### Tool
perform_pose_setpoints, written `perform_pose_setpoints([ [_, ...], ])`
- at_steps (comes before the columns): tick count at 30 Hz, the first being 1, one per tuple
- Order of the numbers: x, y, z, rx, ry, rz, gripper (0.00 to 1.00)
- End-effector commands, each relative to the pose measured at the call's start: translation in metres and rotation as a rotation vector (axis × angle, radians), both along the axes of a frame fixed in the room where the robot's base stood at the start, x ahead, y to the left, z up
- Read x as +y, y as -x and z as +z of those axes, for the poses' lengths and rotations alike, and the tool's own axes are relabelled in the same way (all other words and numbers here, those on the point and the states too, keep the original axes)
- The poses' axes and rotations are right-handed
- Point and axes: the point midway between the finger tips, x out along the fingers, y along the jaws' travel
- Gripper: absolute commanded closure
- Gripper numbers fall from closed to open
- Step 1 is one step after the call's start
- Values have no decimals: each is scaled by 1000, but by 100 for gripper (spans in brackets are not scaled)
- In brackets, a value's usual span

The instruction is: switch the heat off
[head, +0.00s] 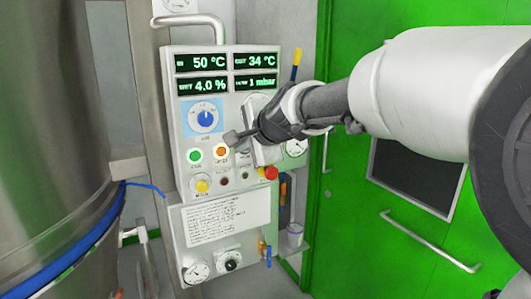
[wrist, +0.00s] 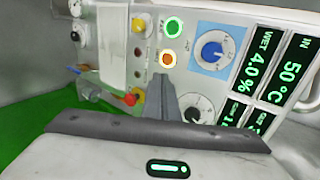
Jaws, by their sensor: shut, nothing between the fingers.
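The control panel (head: 183,120) stands upright left of centre in the head view. Its lit orange button (head: 221,151) sits right of a lit green button (head: 194,155), below a blue knob (head: 205,118); their small labels are unreadable. My gripper (head: 232,138) is shut and empty, its tip just up and right of the orange button. In the wrist view the fingertips (wrist: 163,80) lie just below the orange button (wrist: 167,59); I cannot tell whether they touch the panel. The displays (head: 202,62) read 50 °C, 34 °C, 4.0 % and 1 mbar. My gripper partly hides a second dial.
A red knob (head: 271,173) and a yellow knob (head: 202,186) sit lower on the panel, with small dark buttons between them. A printed sheet (head: 227,219) is below. A large steel vessel (head: 50,130) stands left, a green door (head: 430,190) right.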

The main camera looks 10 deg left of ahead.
Motion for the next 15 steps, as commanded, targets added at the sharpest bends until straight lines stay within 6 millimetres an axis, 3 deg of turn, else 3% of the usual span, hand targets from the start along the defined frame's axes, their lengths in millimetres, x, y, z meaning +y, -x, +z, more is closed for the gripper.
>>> perform_pose_setpoints([
  [8,1,-2,-2,0,3,2,100],
  [15,18,-27,-21,4,5,3,100],
])
